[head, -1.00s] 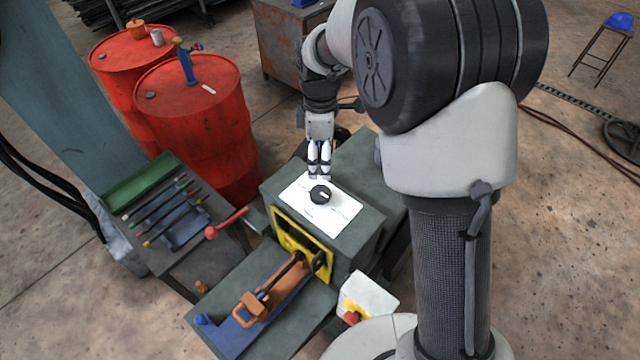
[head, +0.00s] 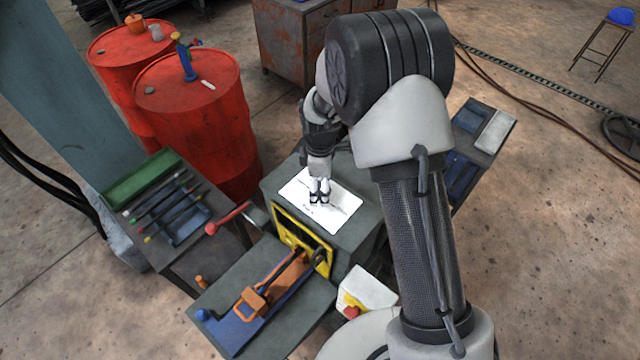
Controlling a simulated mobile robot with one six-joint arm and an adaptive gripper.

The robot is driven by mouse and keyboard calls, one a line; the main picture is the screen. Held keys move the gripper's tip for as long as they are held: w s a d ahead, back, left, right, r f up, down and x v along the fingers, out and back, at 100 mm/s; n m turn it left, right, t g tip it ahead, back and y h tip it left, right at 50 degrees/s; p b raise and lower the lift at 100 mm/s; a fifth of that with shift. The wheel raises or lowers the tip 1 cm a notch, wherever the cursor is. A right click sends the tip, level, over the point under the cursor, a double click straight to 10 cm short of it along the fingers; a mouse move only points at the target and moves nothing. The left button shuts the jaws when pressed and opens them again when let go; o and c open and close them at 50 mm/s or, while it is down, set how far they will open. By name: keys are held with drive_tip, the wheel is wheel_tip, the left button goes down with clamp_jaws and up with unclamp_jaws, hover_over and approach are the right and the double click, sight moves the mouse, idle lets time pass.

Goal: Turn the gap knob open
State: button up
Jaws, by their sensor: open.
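The gap knob, a round black knob earlier seen on the white plate (head: 343,217), is now hidden or nearly hidden by my fingers. The plate lies on top of the grey machine housing (head: 356,247). My gripper (head: 319,199) points down over the middle of the plate, right at the knob's place. Its two fingers are open, with dark tips low at the plate. I cannot tell whether the fingertips touch the knob.
A yellow-framed opening (head: 291,234) is in the housing's front, with an orange and blue lever tool (head: 262,299) before it. A red-handled lever (head: 226,220) sticks out at left. A box with a red button (head: 352,311) stands at front right. Red drums (head: 200,120) stand behind left.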

drive_tip(key=c, duration=1)
drive_tip(key=shift+c, duration=0.2)
